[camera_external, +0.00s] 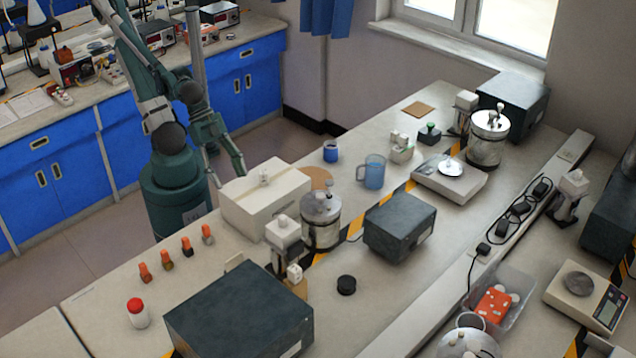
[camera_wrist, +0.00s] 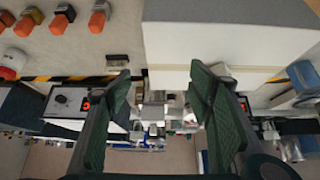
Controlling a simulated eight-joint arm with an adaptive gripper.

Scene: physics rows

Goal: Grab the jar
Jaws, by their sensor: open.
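A small white jar with a red lid (camera_external: 138,312) stands upright near the left front edge of the bench. In the wrist view, its red lid (camera_wrist: 7,73) shows at the left edge, partly cut off. My gripper (camera_external: 228,170) is left of and behind the white box, well away from the jar. In the wrist view, my gripper (camera_wrist: 160,75) has its two dark green fingers spread, with nothing held between them. Metal lidded canisters (camera_external: 321,222) and (camera_external: 488,142) also stand on the bench.
A white box (camera_external: 265,200) stands close to my gripper. Several orange-topped small items (camera_external: 187,245) stand between it and the red-lidded jar. A dark case (camera_external: 240,318) is right of that jar. A blue mug (camera_external: 374,172) stands farther back.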

